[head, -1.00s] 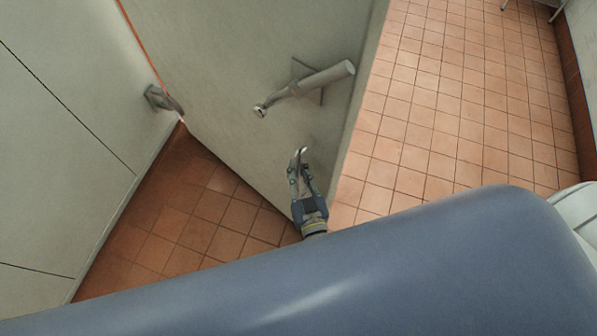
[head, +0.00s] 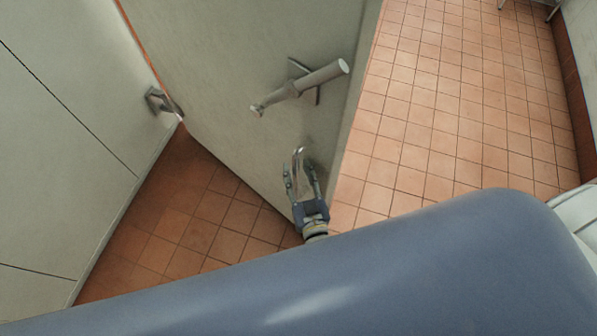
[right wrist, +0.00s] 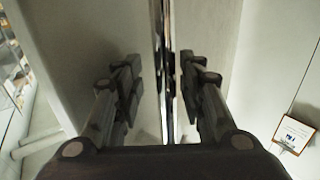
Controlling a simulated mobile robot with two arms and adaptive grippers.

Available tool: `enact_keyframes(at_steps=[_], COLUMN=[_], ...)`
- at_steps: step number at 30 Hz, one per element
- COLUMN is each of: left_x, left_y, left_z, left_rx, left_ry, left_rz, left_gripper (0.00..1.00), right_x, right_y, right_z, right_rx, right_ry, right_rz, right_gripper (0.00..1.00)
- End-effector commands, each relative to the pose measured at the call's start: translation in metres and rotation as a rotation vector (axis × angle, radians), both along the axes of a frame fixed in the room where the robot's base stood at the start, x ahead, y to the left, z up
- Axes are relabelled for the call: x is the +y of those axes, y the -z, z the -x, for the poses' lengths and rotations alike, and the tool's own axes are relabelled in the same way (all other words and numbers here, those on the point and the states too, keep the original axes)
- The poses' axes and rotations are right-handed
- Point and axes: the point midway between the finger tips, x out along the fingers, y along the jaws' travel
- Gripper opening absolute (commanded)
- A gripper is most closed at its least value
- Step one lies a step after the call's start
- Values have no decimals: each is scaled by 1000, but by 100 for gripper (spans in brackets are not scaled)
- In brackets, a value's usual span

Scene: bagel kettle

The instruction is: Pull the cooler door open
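The cooler door (head: 220,60) is a large pale grey panel that stands ajar at an angle to the wall. Its handle, a grey bar (head: 318,78) on a plate, sits near the door's right edge. My right gripper (head: 298,165) is below the handle in the head view, close to the door face and apart from the handle. Its two fingers are spread with nothing held between them. My left gripper is not in view.
A metal bracket (head: 162,102) sits at the left edge of the door, against the pale wall (head: 60,130). Open tiled floor (head: 450,110) lies to the right. A small sign (right wrist: 293,134) is on a pale surface in the right wrist view.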

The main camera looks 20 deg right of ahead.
Motion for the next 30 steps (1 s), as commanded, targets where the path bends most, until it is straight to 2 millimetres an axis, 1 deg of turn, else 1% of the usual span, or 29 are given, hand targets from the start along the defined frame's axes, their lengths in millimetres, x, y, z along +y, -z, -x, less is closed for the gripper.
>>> enact_keyframes(at_steps=[2,4,7,11,15,18,21,25,30], left_x=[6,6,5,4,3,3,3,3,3], left_y=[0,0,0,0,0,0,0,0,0], left_z=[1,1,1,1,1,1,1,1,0], left_rx=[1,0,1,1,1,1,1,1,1], left_ry=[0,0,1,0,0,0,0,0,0], left_rz=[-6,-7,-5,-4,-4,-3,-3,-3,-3], left_gripper=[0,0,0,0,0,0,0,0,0], right_x=[1,1,1,1,1,1,2,2,2], right_y=[-1,-1,0,0,0,0,0,0,-1], right_z=[0,4,16,42,73,92,107,119,123], right_rx=[-1,-1,1,2,3,1,1,-1,-2], right_ry=[-1,-1,-1,-1,0,1,1,1,2], right_rz=[-1,-1,-2,-1,0,0,0,-1,-1], right_gripper=[36,36,36,36,36,36,36,36,36])
